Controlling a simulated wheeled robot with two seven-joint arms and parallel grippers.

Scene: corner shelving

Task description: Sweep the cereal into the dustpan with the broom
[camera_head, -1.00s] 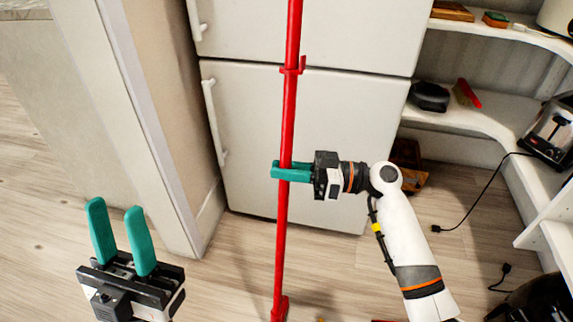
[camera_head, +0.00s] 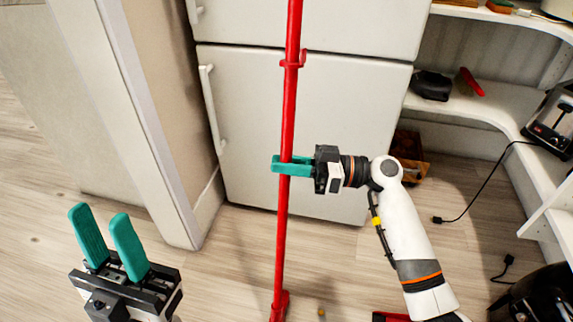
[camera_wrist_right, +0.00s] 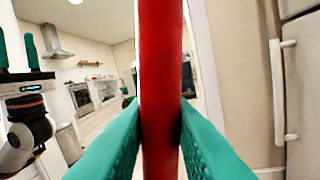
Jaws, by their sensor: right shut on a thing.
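The broom's red pole (camera_head: 289,100) stands nearly upright in front of the white fridge. Its lower end (camera_head: 279,305) reaches the bottom edge of the head view, and bristles are not clearly seen. My right gripper (camera_head: 283,166) is shut around the pole at mid-height. The pole (camera_wrist_right: 161,90) fills the middle of the right wrist view between the teal fingers. A small yellowish bit (camera_head: 321,313), perhaps cereal, lies on the floor right of the broom's foot. A red piece (camera_head: 390,317), perhaps the dustpan, is cut off at the bottom edge. My left gripper (camera_head: 100,213) is open and empty at lower left.
The fridge (camera_head: 290,130) stands behind the pole. A wall edge (camera_head: 150,130) is left of it. White corner shelves (camera_head: 490,105) with a toaster (camera_head: 552,125) are on the right. A cord (camera_head: 475,195) and a black round object (camera_head: 540,297) are at lower right. Wooden floor lies between.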

